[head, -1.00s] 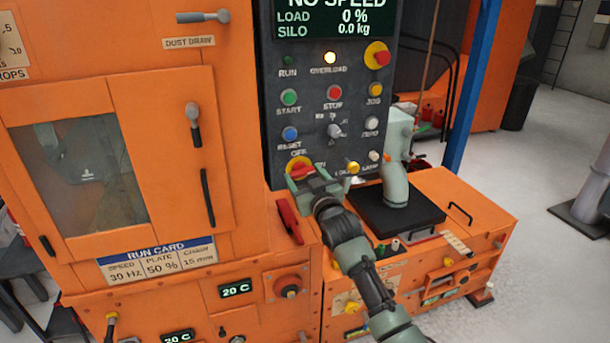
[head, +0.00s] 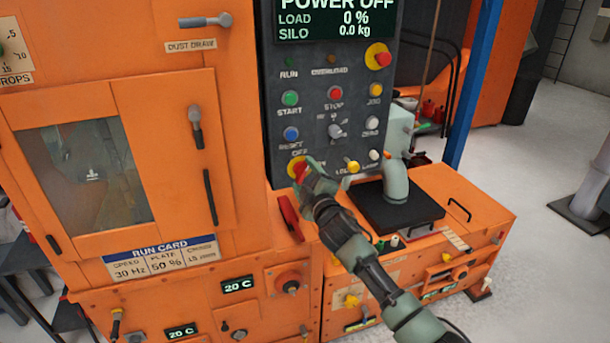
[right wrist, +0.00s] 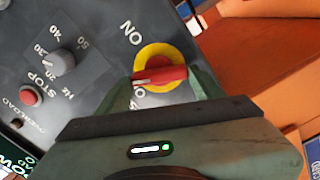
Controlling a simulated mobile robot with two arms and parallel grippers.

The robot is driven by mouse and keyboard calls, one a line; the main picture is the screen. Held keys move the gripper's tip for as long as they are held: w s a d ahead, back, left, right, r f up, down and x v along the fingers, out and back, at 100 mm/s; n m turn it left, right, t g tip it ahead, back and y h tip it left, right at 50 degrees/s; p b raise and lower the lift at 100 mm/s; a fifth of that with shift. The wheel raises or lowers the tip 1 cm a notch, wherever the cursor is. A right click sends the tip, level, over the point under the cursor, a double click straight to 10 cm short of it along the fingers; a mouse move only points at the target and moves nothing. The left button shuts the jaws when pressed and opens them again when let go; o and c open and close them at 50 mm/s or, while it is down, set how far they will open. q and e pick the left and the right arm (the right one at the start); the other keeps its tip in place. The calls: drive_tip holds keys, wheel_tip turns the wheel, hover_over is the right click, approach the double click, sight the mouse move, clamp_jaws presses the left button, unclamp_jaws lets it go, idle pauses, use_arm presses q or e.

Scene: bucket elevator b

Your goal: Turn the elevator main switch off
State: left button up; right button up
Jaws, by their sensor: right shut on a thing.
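The main switch is a red handle (right wrist: 168,76) on a round yellow plate (right wrist: 153,54), low on the dark control panel (head: 305,110). In the head view the yellow plate (head: 291,165) is partly covered by my right gripper (head: 309,174). The right gripper is shut on the red handle; in the right wrist view its fingers (right wrist: 165,88) sit at the handle's two ends. An ON label shows beside the plate; the OFF label is partly hidden by the gripper. The display (head: 335,18) reads POWER OFF. My left gripper is not in view.
Close above the switch are a speed knob (head: 335,130) and the reset (head: 291,134), start (head: 291,98) and stop (head: 335,93) buttons. A yellow knob (head: 352,167) lies just right of the gripper. A red lever (head: 290,216) stands below left.

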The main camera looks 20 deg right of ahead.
drive_tip(key=n, duration=0.5)
drive_tip(key=shift+f+p, duration=0.15)
drive_tip(key=shift+p, duration=0.2)
idle(0.4)
drive_tip(key=o, duration=1.4)
drive_tip(key=shift+c, duration=0.2)
drive_tip(key=s, duration=0.7)
drive_tip(key=shift+s, duration=0.4)
drive_tip(key=shift+d, duration=0.1)
